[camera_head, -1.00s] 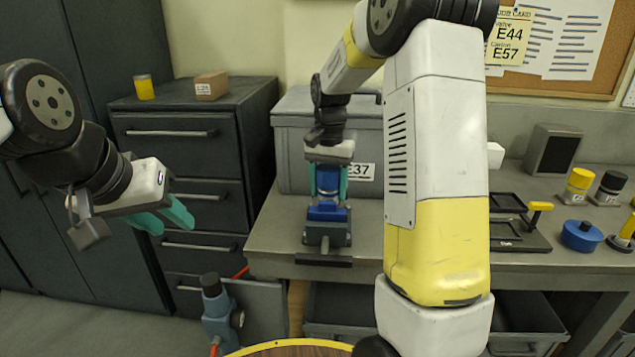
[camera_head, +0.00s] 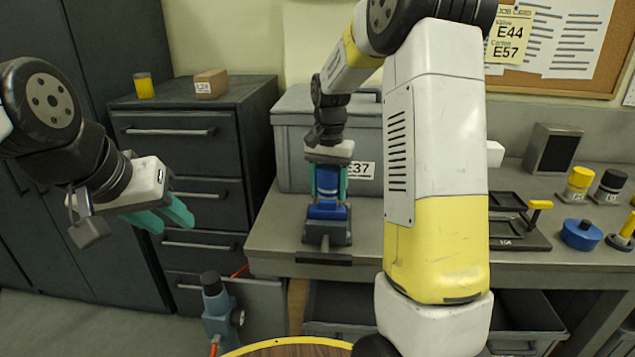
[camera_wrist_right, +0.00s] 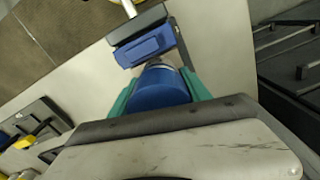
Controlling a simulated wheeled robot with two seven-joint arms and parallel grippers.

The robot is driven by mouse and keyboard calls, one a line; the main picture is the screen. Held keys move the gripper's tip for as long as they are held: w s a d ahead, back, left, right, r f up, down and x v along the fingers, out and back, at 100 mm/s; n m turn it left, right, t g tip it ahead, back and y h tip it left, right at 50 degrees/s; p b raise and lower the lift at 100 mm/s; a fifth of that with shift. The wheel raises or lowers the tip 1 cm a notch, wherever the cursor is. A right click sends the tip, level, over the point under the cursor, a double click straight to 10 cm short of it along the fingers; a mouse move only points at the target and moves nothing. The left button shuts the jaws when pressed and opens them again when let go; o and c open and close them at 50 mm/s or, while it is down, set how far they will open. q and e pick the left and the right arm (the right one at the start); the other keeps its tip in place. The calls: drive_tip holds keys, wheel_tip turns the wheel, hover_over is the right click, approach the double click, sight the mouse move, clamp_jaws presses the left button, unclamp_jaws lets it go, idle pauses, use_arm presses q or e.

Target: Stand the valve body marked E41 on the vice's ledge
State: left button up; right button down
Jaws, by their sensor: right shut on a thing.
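My right gripper (camera_head: 328,190) is shut on a blue cylindrical valve body (camera_head: 328,177), with one teal finger on each side. The valve body is upright, directly over or at the vice (camera_head: 327,230), a grey base with a blue jaw block. In the right wrist view the valve body (camera_wrist_right: 161,88) is between the fingers, close to the vice's blue block (camera_wrist_right: 145,45). Whether its bottom touches the ledge is hidden. No E41 mark is readable on it. My left gripper (camera_head: 172,225) is open and empty, away to the left of the bench.
A grey case (camera_head: 290,145) marked E37 stands behind the vice. A black tray (camera_head: 515,232), a blue round part (camera_head: 581,235) and yellow and black parts are on the right of the bench. A blue-grey valve-like part (camera_head: 218,310) stands low in front.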

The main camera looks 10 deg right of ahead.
sight(330, 168)
drive_tip(key=shift+f, duration=0.15)
drive_tip(key=shift+c, duration=2.1)
unclamp_jaws()
wheel_tip(330, 168, up, 8)
drive_tip(key=shift+f, duration=0.1)
drive_tip(key=shift+s+r, duration=0.15)
drive_tip(key=shift+r, duration=0.1)
drive_tip(key=s+a+r+n+t+y, duration=0.1)
drive_tip(key=s+n+t, duration=0.2)
drive_tip(key=s, duration=0.9)
drive_tip(key=s+a+r+n+t+y, duration=0.1)
drive_tip(key=s+r+n+t, duration=0.1)
drive_tip(key=s, duration=0.9)
drive_tip(key=shift+s+r+n+t, duration=0.2)
drive_tip(key=shift+s+n+t, duration=0.2)
drive_tip(key=shift+n+t, duration=0.25)
